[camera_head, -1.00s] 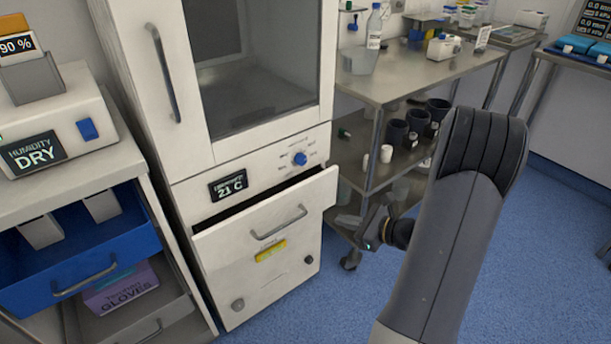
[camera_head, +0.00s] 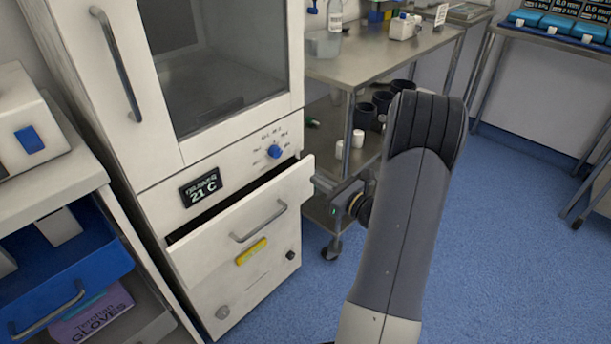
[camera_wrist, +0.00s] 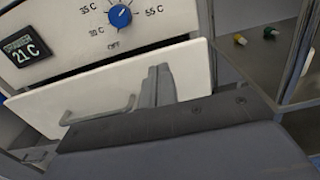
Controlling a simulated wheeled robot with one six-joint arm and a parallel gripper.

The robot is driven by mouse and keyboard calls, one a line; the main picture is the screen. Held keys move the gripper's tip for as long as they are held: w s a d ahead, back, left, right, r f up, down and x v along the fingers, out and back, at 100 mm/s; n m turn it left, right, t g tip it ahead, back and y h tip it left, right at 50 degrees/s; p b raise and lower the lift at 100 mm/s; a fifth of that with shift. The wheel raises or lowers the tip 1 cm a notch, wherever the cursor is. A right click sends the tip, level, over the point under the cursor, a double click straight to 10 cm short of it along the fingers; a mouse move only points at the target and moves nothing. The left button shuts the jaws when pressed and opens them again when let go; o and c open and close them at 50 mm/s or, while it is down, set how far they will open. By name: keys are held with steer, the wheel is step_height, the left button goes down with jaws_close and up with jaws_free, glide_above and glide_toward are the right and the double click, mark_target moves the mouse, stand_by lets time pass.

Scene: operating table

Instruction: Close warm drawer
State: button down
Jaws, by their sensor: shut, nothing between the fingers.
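The warm drawer (camera_head: 209,262) is partly pulled out of the white cabinet, with a dark gap along its top edge. Its front has a grey bar handle (camera_head: 259,222) and a yellow label. In the wrist view the drawer front (camera_wrist: 40,108) and its handle (camera_wrist: 98,112) lie just beyond my gripper (camera_wrist: 158,78). In the head view my gripper (camera_head: 318,182) is at the right end of the drawer front, its fingers closed and empty. I cannot tell if the fingertips touch the drawer.
A display reading 21 C (camera_head: 200,187) and a blue dial (camera_head: 274,152) sit above the drawer. A metal cart (camera_head: 392,75) stands to the right. A blue drawer (camera_head: 60,275) is open at the left. Blue floor in front is clear.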

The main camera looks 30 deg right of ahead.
mark_target(297, 168)
steer(key=shift+b+x, duration=0.45)
steer(key=shift+x, duration=2.15)
steer(key=shift+x, duration=1.35)
steer(key=shift+s+f, duration=0.1)
